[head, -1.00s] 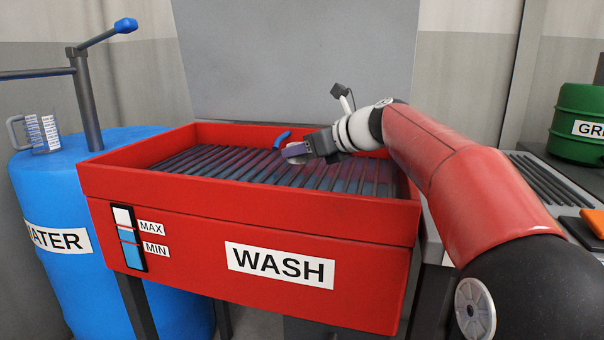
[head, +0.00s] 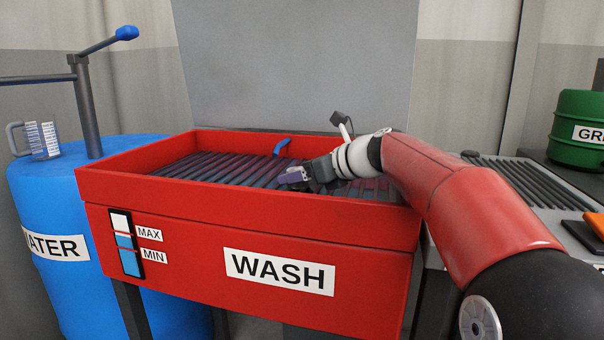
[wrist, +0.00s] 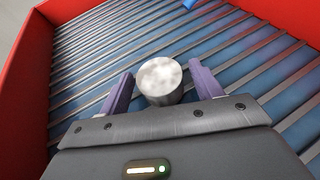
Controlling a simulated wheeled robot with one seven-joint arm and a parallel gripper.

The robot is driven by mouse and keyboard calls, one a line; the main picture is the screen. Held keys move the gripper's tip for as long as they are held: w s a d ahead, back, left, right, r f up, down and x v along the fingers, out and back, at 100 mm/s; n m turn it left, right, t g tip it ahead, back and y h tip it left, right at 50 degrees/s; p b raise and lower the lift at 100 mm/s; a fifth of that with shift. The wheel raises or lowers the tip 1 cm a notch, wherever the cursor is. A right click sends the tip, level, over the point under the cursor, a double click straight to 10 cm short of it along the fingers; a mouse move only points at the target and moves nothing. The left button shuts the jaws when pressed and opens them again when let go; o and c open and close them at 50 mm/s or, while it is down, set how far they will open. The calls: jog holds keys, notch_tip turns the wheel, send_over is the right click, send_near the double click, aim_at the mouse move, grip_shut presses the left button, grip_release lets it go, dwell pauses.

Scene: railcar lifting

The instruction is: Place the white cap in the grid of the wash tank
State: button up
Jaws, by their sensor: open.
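The white cap (wrist: 160,80) has a mottled white top and a greyish side. In the wrist view it stands upright between the two purple fingers of my gripper (wrist: 161,90), with a gap on both sides. My gripper is open, and it shows low inside the red wash tank (head: 92,185) in the head view (head: 291,178). The cap appears to rest on the grid of dark bars (wrist: 85,75) over blue water. In the head view the cap is mostly hidden by the fingers.
A blue handle or hook (head: 281,147) lies at the tank's back, behind my gripper. The tank's red walls surround the grid. A green barrel (head: 578,125) and orange item (head: 595,222) are right.

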jog(key=v, duration=1.2)
